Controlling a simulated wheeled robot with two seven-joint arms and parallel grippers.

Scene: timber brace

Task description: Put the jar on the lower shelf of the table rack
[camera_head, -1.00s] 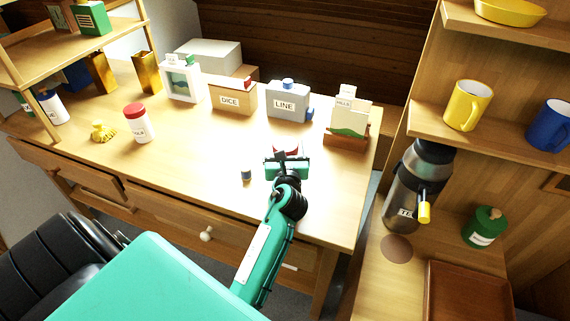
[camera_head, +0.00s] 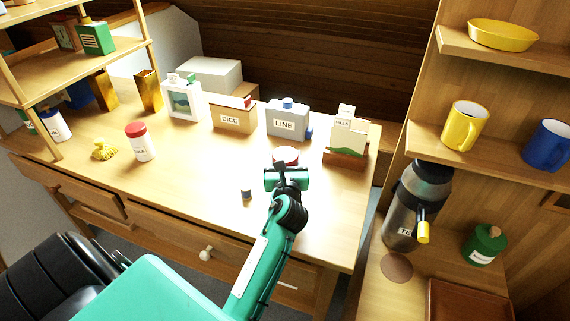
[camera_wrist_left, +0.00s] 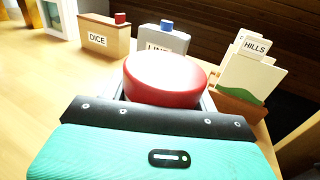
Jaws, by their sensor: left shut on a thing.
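The jar, with a wide red lid (camera_head: 285,154), is in my left gripper (camera_head: 286,178), low over the right part of the table (camera_head: 200,185). In the left wrist view the red lid (camera_wrist_left: 166,78) fills the middle. The gripper is shut on the jar and hides its body; I cannot tell if its base touches the table. The table rack (camera_head: 70,68) stands at the upper left, with wooden shelves on posts. A green box (camera_head: 96,38) is on one of its shelves. My right gripper is not in view.
A white red-capped jar (camera_head: 143,145), yellow cloth-like thing (camera_head: 104,150) and small grey-blue piece (camera_head: 246,194) are on the table. A picture frame (camera_head: 182,101), dice box (camera_head: 233,116), line box (camera_head: 287,122) and hills holder (camera_head: 346,145) line the back. The table's middle is largely clear.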

